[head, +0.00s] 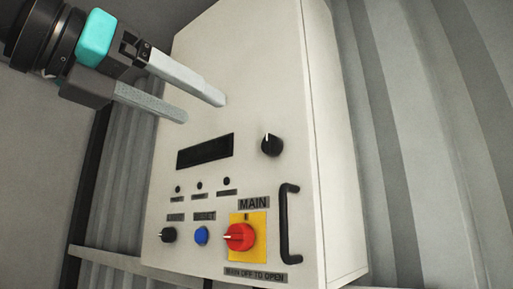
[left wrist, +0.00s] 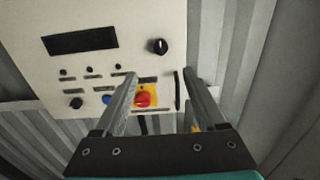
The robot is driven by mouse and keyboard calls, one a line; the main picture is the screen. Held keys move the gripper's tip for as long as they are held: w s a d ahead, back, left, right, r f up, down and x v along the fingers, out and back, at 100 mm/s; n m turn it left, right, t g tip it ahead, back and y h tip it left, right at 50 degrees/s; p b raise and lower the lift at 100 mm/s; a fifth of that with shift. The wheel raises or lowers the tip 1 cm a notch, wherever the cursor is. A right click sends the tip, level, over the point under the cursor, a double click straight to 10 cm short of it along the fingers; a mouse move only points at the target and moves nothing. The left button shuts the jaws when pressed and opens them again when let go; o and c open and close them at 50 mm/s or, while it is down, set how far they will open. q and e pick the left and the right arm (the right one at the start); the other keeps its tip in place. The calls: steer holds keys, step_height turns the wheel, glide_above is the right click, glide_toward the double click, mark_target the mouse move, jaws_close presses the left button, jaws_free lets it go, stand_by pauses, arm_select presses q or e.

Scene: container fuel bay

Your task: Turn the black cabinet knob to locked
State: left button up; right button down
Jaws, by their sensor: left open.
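I cannot read a locked mark at either. My left gripper (head: 203,108) is open and empty in front of the cabinet, above the display and up-left of the upper knob. My right gripper is out of view.
A red MAIN switch (head: 240,237) on a yellow plate and a blue button (head: 201,235) are low on the panel. A black handle (head: 289,224) stands out at the right edge. Corrugated walls (head: 410,140) flank the cabinet.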

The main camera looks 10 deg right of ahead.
mark_target(268, 141)
arm_select(q)
steer(key=p+x, duration=0.4)
steer(key=x, duration=1)
steer(key=shift+d+r+p, duration=0.1)
steer(key=shift+p, duration=0.25)
steer(key=shift+w+d, duration=0.3)
steer(key=shift+d, duration=0.1)
jaws_close()
